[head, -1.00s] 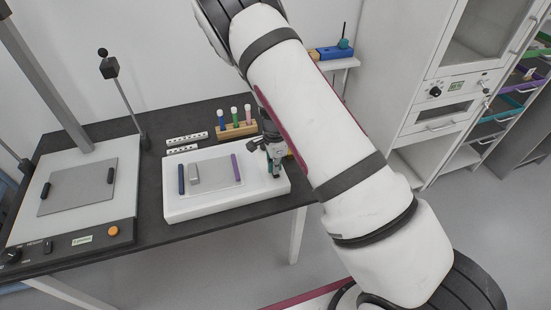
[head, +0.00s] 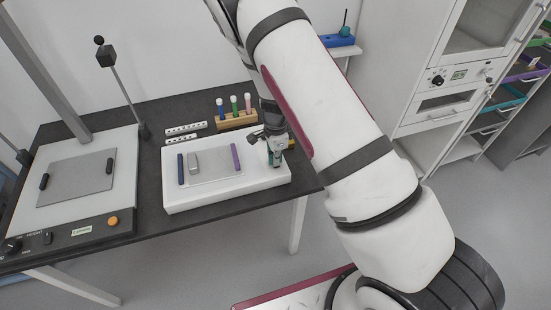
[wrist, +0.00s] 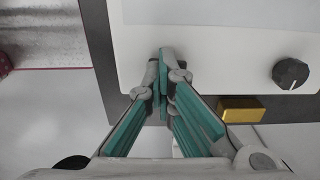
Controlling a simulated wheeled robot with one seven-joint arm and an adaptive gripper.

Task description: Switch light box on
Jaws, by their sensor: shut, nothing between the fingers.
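The light box, a low white slab (head: 225,205), lies on the dark table with a pale panel and a few pieces on it. My gripper (head: 276,160) is at its right end, pointing down. In the wrist view the light box (wrist: 215,55) fills the upper right and has a black knob (wrist: 290,73) on its white border. My gripper (wrist: 165,60) is shut and empty, its fingertips over the border near the box's edge, left of the knob. I cannot tell whether the tips touch the box. No separate switch is clearly seen.
A copy stand (head: 75,225) with an orange button stands on the left. A wooden rack (head: 236,121) of coloured tubes and white perforated strips (head: 186,128) lie behind the light box. A gold block (wrist: 240,108) sits beside the box. A white cabinet (head: 440,100) stands right.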

